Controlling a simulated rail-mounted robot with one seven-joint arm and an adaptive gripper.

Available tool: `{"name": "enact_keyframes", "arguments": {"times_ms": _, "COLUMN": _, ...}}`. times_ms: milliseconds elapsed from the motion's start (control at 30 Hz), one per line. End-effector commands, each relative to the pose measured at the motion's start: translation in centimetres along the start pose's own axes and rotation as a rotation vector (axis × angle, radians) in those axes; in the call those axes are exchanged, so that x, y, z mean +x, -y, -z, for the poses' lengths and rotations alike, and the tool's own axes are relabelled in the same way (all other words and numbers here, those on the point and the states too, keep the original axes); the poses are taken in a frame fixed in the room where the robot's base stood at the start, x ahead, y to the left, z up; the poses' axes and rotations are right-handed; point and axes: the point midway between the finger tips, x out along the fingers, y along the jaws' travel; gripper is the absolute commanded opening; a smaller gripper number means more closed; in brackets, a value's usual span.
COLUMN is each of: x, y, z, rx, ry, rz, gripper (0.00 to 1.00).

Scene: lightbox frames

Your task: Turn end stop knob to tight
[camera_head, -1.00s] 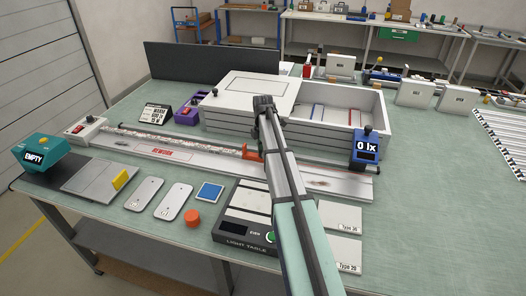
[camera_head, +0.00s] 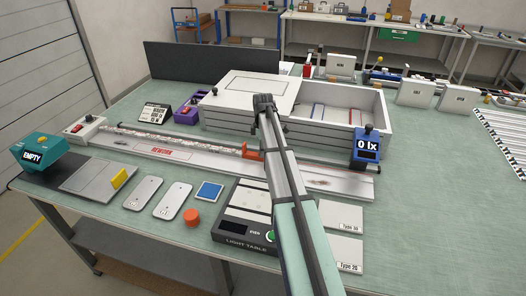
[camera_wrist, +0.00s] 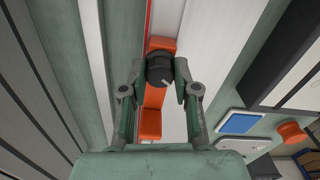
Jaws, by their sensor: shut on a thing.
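The end stop is an orange bracket (camera_head: 251,151) on the long rail (camera_head: 190,141), just left of my arm in the head view. In the wrist view the orange bracket (camera_wrist: 154,97) runs between my fingers. A dark round knob (camera_wrist: 160,69) with a light pointer line sits on it. My gripper (camera_wrist: 162,80) is shut on the knob, one finger on each side. In the head view my arm hides the gripper's contact with the knob. I cannot read any tight marking.
A white box (camera_head: 355,103) with an open right part stands behind the rail. A blue lux meter (camera_head: 367,147) is at its right corner. The light table (camera_head: 244,212), an orange puck (camera_head: 191,216) and a blue square (camera_head: 209,191) lie in front.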

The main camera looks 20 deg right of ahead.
Motion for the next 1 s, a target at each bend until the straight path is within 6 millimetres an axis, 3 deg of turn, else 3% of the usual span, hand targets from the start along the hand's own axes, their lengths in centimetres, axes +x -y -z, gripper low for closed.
{"name": "enact_keyframes", "arguments": {"times_ms": 1000, "x": 0.17, "y": 0.1, "z": 0.02, "rx": 0.966, "ry": 0.0, "rz": 0.002, "gripper": 0.0}}
